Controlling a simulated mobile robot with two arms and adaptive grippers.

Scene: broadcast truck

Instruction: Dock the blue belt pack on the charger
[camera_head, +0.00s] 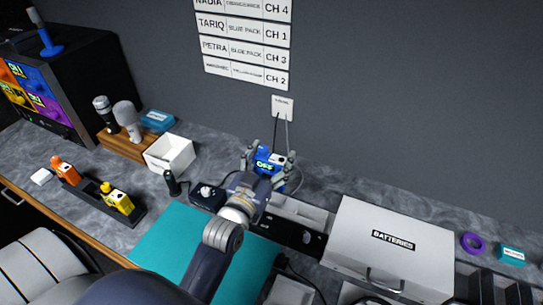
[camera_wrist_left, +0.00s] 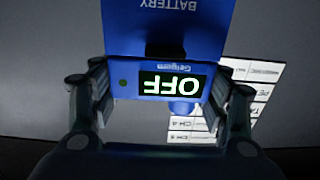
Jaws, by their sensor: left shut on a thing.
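The blue belt pack (camera_head: 267,158) is between the fingers of my left gripper (camera_head: 270,163), near the back wall in the head view. The gripper is shut on it. In the left wrist view the belt pack (camera_wrist_left: 172,82) shows an upside-down OFF display, with a blue panel marked BATTERY above it. A long black holder that looks like the charger (camera_head: 92,190) lies at the left of the counter. An orange pack (camera_head: 65,169) stands at its far end and a yellow pack (camera_head: 116,198) at its near end. The holder's middle looks bare. My right gripper is not in view.
A white open box (camera_head: 169,153), microphones on a wooden stand (camera_head: 127,146) and a dark upright cylinder (camera_head: 173,183) stand between pack and holder. A BATTERIES case (camera_head: 391,240) is at right. The teal mat (camera_head: 171,236) has free room. Cables hang from a wall plate (camera_head: 283,107).

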